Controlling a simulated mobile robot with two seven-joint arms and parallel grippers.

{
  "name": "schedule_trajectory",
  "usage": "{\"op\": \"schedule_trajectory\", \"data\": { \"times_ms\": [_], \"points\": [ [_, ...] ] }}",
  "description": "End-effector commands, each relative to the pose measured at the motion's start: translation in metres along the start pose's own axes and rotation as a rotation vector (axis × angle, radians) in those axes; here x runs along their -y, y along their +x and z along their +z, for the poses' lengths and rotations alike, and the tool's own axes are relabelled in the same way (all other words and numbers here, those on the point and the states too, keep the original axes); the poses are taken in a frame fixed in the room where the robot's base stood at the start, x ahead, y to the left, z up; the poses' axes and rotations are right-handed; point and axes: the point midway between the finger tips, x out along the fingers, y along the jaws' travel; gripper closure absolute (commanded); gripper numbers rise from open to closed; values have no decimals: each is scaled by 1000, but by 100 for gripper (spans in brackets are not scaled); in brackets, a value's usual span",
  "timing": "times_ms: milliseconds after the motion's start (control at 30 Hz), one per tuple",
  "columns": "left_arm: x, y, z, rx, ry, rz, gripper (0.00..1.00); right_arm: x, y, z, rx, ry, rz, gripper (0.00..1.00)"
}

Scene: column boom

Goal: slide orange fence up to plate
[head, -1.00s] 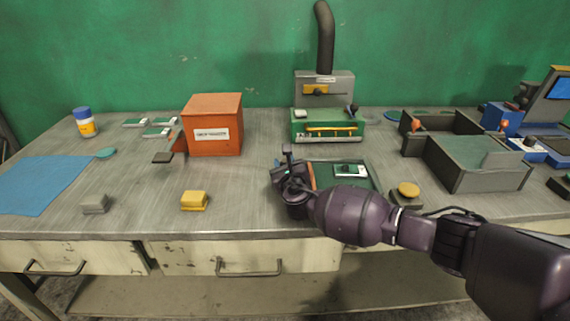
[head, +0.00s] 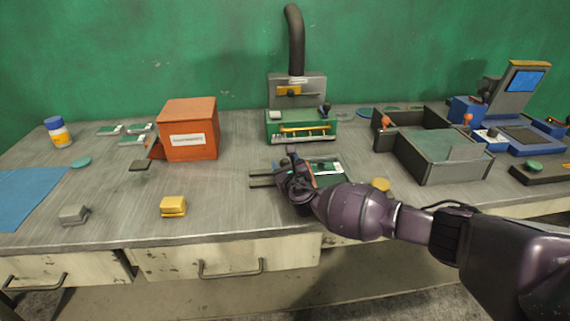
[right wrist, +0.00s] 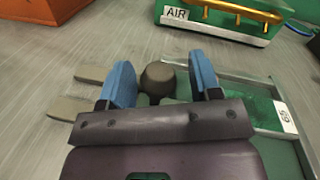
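My right gripper (head: 289,168) is over the left part of the green plate fixture. In the right wrist view its two blue fingers (right wrist: 160,82) stand apart on either side of a dark round knob (right wrist: 158,77), with a gap on both sides. The plate (head: 327,173) is dark green, with a pale labelled piece on it; its framed edge and white label show at the right of the wrist view (right wrist: 262,105). The orange fence is mostly hidden behind my gripper, with at most a thin orange sliver beside the plate. My left gripper is not in view.
A green machine (head: 300,127) with a yellow bar stands behind the fixture. An orange box (head: 190,140) is to the left, a grey divided bin (head: 455,168) to the right. A yellow block (head: 173,206) lies near the front edge. The bench between block and rails is clear.

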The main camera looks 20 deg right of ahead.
Motion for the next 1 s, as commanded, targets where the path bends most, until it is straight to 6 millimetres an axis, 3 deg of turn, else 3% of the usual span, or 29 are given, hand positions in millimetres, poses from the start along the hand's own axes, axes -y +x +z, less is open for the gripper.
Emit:
{"op": "schedule_trajectory", "data": {
  "times_ms": [333,500,800,1000],
  "points": [
    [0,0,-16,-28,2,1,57,0,-9,3,3,0,1,42],
    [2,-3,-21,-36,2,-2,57,1,-36,5,4,0,1,42],
    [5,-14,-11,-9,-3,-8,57,1,-88,3,2,1,1,42],
    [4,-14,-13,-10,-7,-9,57,1,-105,1,1,-1,-1,42]
  ]
}}
